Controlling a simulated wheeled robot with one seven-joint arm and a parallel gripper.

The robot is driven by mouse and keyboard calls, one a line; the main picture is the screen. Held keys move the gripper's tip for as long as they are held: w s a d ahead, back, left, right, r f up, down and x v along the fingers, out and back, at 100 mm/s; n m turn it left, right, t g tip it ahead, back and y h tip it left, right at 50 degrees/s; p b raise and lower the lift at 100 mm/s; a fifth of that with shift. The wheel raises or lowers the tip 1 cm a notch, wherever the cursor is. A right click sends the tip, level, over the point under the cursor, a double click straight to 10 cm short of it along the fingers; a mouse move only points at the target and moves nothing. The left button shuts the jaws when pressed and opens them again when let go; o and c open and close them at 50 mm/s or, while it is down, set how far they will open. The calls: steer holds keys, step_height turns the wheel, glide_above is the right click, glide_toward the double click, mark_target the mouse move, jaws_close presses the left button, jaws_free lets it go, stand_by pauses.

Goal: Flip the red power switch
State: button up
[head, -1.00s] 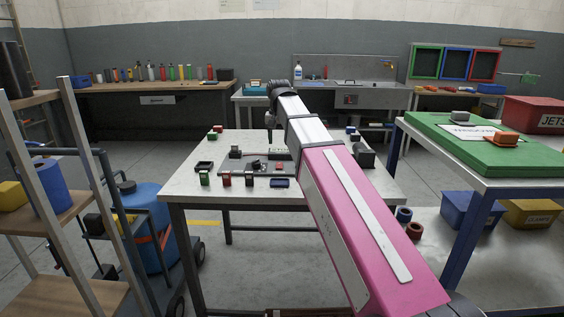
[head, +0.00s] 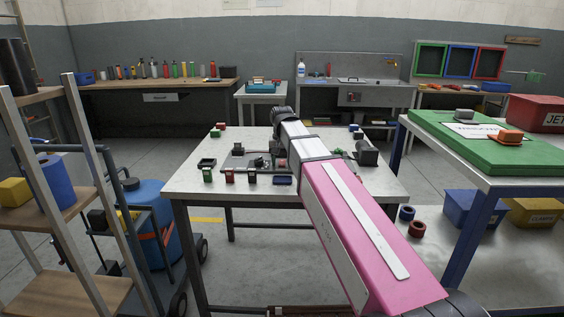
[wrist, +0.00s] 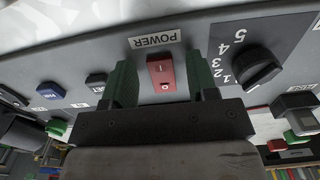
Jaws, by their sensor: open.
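The red power switch (wrist: 162,75) is a small rocker on a grey panel (wrist: 75,65), beside a white label (wrist: 153,39) reading POWER upside down. My gripper (wrist: 161,62) is open, with one green finger on each side of the switch. A gap shows between the switch and each finger; I cannot tell whether the fingertips touch the panel. The panel also shows on the table in the head view (head: 233,162), where my arm partly covers it and my gripper is hard to make out.
A black rotary knob (wrist: 258,70) with numbers sits right of the switch in the wrist view. Blue (wrist: 50,91) and dark (wrist: 96,79) buttons are to the left. Small blocks stand around the panel on the grey table (head: 188,185). A green-topped table (head: 445,150) is at right.

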steer(key=c, duration=0.9)
steer(key=shift+w+r+g, duration=0.15)
steer(key=shift+w+g, duration=0.25)
steer(key=shift+g, duration=0.4)
steer(key=shift+s+g, duration=0.1)
steer(key=shift+g, duration=0.6)
steer(key=o, duration=0.9)
